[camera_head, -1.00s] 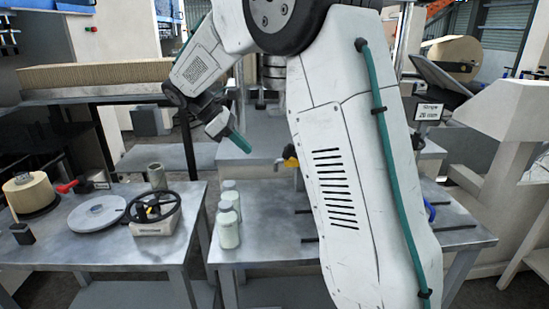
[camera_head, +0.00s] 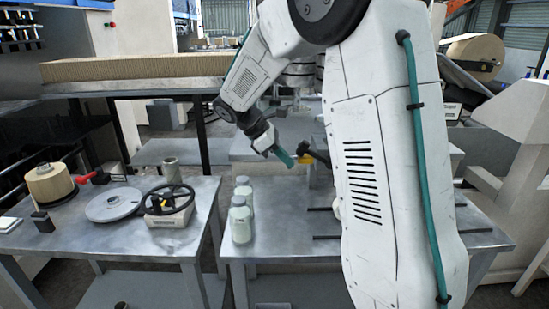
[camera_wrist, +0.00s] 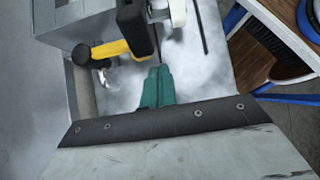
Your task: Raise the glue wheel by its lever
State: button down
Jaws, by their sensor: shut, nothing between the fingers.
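My gripper (camera_head: 284,157) has teal fingers. In the wrist view its fingers (camera_wrist: 157,86) are pressed together with nothing between them. A yellow lever (camera_wrist: 112,48) with a round black knob shows up and left of the fingertips, beside a black upright part (camera_wrist: 134,28). In the head view the yellow lever (camera_head: 306,159) shows close to the right of my fingertips. Whether they touch it I cannot tell. A pale wheel-like part (camera_wrist: 177,12), perhaps the glue wheel, shows at the top of the wrist view. My arm hides most of the machine in the head view.
White-capped bottles (camera_head: 241,220) stand on the near left of the metal table (camera_head: 285,235). The left table (camera_head: 120,240) carries a black handwheel (camera_head: 170,199), a grey disc (camera_head: 114,205) and a kraft roll (camera_head: 50,184). A brush (camera_wrist: 270,45) lies right in the wrist view.

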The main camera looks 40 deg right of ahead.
aim_at(307, 143)
jog(key=shift+s+d+r, duration=0.2)
jog(key=shift+d+r, duration=0.15)
jog(key=shift+r, duration=0.35)
jog(key=d+r+t+y, duration=0.1)
jog(key=r+y, duration=0.1)
jog(key=s+d+r+t+y, duration=0.1)
jog(key=r+y, duration=0.1)
jog(key=s+d+r+t+y, duration=0.1)
jog(key=r, duration=0.1)
jog(key=shift+s+d+r+t+y, duration=0.2)
jog(key=shift+s+d+t+y, duration=0.05)
jog(key=shift+d+t+y, duration=0.15)
jog(key=s+d+r+t+y, duration=0.2)
jog(key=s+d+t+y, duration=0.1)
jog(key=s+d+y, duration=0.1)
jog(key=shift+s+d+r+t+y, duration=0.2)
jog(key=shift+s+d+t+y, duration=0.2)
jog(key=shift+d+y, duration=0.7)
jog(key=shift+d+h, duration=0.3)
jog(key=shift+d, duration=0.1)
